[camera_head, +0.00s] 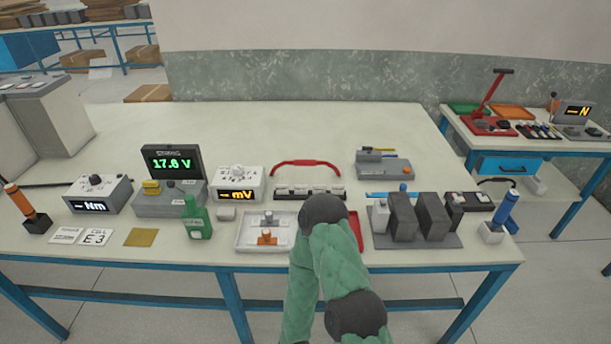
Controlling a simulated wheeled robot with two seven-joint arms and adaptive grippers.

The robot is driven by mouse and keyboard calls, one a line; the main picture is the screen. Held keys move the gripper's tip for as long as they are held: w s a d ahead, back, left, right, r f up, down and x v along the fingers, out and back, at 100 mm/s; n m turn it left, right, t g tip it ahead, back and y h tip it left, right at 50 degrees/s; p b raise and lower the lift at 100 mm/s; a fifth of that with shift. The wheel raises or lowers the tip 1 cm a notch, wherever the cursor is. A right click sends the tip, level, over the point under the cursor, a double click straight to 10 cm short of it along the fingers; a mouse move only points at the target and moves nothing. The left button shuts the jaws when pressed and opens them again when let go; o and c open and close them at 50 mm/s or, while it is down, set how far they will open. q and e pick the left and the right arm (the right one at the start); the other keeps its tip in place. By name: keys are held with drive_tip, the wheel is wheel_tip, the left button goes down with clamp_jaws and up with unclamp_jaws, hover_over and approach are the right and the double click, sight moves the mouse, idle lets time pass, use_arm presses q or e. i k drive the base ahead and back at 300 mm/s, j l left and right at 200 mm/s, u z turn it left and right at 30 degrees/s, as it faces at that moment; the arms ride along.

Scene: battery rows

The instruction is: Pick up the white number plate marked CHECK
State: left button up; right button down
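Two white plates lie flat on the near left of the table: a left plate (66,236) with print too small to read surely, and a right plate (96,237) that seems to read "CELL E3". I cannot make out the word CHECK on either. One of my green arms rises from the bottom middle and bends at a dark joint over the front edge, well to the right of the plates. Neither of my grippers shows.
A yellow square (141,237) lies right of the plates, then a green bottle (196,218). Behind them are an Nm meter (99,194) and a 17.6 V display (171,163). An orange-handled tool (27,209) stands at left. The arm partly hides a red tray (355,226).

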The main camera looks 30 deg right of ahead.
sight(299, 189)
drive_tip(key=z, duration=1.15)
drive_tip(key=i+l, duration=0.1)
drive_tip(key=l, duration=0.25)
drive_tip(key=i+l, duration=0.1)
drive_tip(key=l, duration=0.25)
drive_tip(key=l+u, duration=0.2)
drive_tip(key=u, duration=0.2)
drive_tip(key=l+u, duration=0.2)
drive_tip(key=u, duration=0.2)
drive_tip(key=l+u, duration=0.2)
drive_tip(key=u, duration=0.2)
